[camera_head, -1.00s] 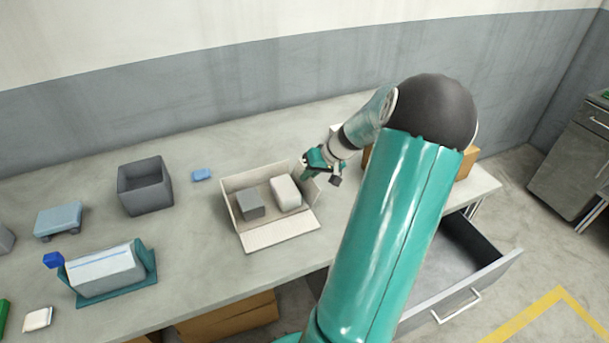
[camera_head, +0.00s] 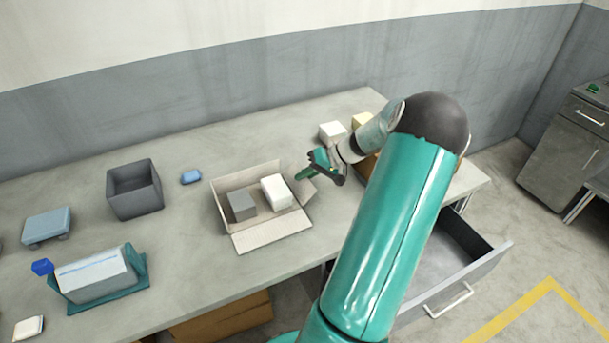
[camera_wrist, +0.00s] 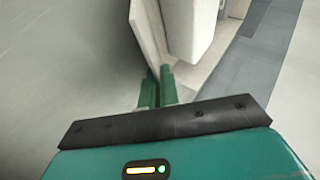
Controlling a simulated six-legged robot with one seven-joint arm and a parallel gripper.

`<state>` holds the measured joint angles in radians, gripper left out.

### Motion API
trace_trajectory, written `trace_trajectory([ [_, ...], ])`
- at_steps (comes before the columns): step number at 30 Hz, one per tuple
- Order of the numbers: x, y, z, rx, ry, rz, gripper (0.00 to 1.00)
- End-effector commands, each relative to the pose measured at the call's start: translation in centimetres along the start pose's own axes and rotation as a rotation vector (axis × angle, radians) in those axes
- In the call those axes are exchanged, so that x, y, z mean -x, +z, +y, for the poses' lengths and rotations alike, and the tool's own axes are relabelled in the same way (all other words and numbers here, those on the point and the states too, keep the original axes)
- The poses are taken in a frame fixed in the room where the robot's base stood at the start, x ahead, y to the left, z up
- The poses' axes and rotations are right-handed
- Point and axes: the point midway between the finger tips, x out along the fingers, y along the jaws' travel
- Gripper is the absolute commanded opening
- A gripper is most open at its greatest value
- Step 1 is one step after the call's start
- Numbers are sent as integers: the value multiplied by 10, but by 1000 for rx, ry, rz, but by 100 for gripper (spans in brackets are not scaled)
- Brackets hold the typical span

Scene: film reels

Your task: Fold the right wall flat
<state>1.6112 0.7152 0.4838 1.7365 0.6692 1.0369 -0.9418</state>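The open cardboard box (camera_head: 228,192) sits on the table, its front flap (camera_head: 270,234) folded outward and down. A grey block (camera_head: 242,206) and a white block (camera_head: 277,192) stand inside. My gripper (camera_head: 303,174) is at the upper rear end of the right wall. In the wrist view, my green fingers (camera_wrist: 158,88) are close together at the end of a pale wall panel (camera_wrist: 148,35), touching or nearly touching it. Whether the panel lies between them is unclear.
A dark grey bin (camera_head: 135,190) and a small blue item (camera_head: 190,177) stand left of the box. A white block (camera_head: 332,131) is behind my gripper. An open drawer (camera_head: 450,265) juts out below on the right. Clear tabletop lies around the box.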

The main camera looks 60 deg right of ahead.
Motion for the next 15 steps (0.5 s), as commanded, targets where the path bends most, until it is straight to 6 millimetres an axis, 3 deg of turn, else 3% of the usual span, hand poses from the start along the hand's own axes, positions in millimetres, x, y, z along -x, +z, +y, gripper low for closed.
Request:
trace_trajectory([
  [2, 0, 0, 0, 0, 1, 0, 0],
  [4, 0, 0, 0, 0, 1, -1, 13],
  [15, 4, 0, 0, 0, 2, 0, 13],
])
